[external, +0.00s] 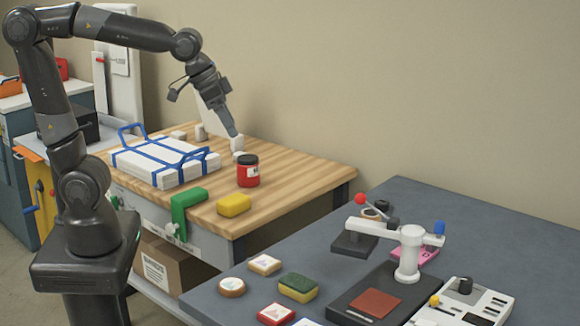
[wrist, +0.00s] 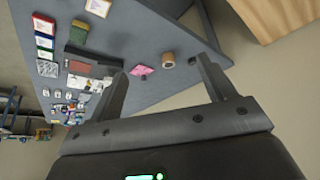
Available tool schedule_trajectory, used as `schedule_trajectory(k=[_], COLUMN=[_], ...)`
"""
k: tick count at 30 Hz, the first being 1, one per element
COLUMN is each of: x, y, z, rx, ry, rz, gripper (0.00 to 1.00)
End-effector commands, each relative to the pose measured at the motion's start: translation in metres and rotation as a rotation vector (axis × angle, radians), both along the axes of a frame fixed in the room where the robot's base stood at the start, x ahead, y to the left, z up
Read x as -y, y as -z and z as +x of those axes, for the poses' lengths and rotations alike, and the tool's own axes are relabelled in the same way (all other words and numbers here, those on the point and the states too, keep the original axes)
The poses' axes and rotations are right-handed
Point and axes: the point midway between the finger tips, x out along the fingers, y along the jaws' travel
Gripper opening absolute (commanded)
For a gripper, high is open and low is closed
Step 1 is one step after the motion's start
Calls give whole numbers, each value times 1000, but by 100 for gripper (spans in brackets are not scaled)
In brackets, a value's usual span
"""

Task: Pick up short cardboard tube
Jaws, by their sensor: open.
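A short brown cylinder, which looks like the cardboard tube (wrist: 168,59), stands on the blue-grey table in the wrist view, near the pink item. In the external view a small brown-and-white ring behind the press, probably the same tube (external: 371,213), is partly hidden by the press arm. My gripper (external: 234,133) is over the wooden table, far from the tube, pointing down beside a small white piece. In the wrist view my gripper (wrist: 164,67) has its two fingers wide apart with nothing held between them.
The white press (external: 409,255) with its red-knobbed lever stands by the tube on the blue-grey table (external: 500,221). A pink item (wrist: 143,70) lies nearby. The wooden table (external: 300,176) holds a red jar (external: 248,173) and a blue-strapped white pack (external: 165,163). A floor gap separates the tables.

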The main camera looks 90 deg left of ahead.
Motion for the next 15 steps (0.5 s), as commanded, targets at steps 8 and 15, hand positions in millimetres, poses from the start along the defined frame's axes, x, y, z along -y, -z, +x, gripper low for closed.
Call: schedule_trajectory(k=[8, 15], x=[-3, -3], y=[16, 48], z=[96, 175], rx=[-29, -46], ry=[-64, -120], rz=[-8, -6], gripper=[76, 76])
